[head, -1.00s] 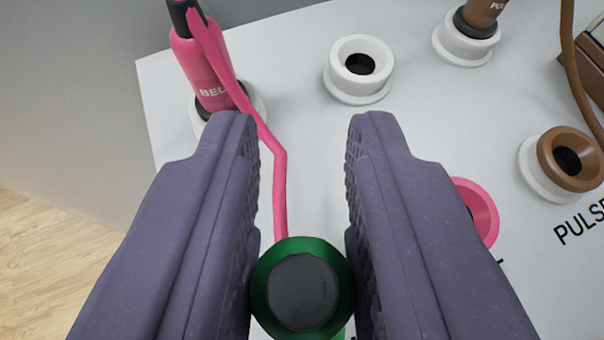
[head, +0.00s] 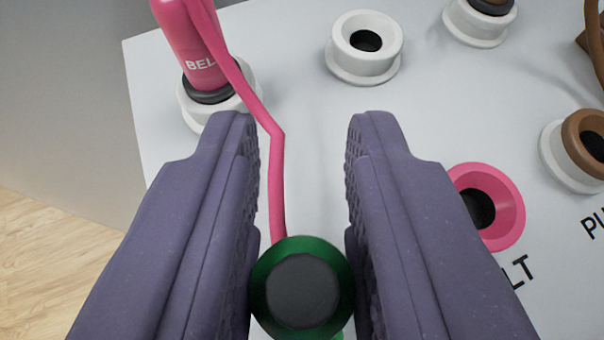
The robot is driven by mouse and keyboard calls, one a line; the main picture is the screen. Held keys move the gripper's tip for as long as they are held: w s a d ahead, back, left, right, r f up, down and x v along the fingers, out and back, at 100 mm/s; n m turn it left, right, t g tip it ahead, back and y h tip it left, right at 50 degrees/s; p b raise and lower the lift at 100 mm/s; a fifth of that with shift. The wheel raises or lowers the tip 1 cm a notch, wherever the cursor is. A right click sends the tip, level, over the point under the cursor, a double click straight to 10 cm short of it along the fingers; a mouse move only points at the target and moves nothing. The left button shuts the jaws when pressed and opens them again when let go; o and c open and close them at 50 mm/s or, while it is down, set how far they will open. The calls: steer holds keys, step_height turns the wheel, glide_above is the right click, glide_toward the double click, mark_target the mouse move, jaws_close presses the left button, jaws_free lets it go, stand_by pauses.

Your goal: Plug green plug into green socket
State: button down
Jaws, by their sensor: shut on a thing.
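My gripper (head: 302,175) shows in the head view with its two purple-grey fingers coming in from the bottom. It is shut on the green plug (head: 264,300), which sits between the fingers near their base. The plug's dark round end (head: 303,291) faces the camera, and the rest of it is hidden behind that end. The plug is over the white panel. No green socket can be made out in this view.
The white panel (head: 300,35) fills most of the view. A pink plug (head: 192,45) stands in a white socket (head: 187,112), its pink cable (head: 275,165) running behind my gripper. An empty white socket (head: 364,47), a pink socket (head: 500,205) and a brown socket (head: 580,125) are nearby.

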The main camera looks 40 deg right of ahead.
steer(key=shift+f, duration=0.3)
steer(key=c, duration=0.8)
jaws_free()
steer(key=shift+r, duration=0.1)
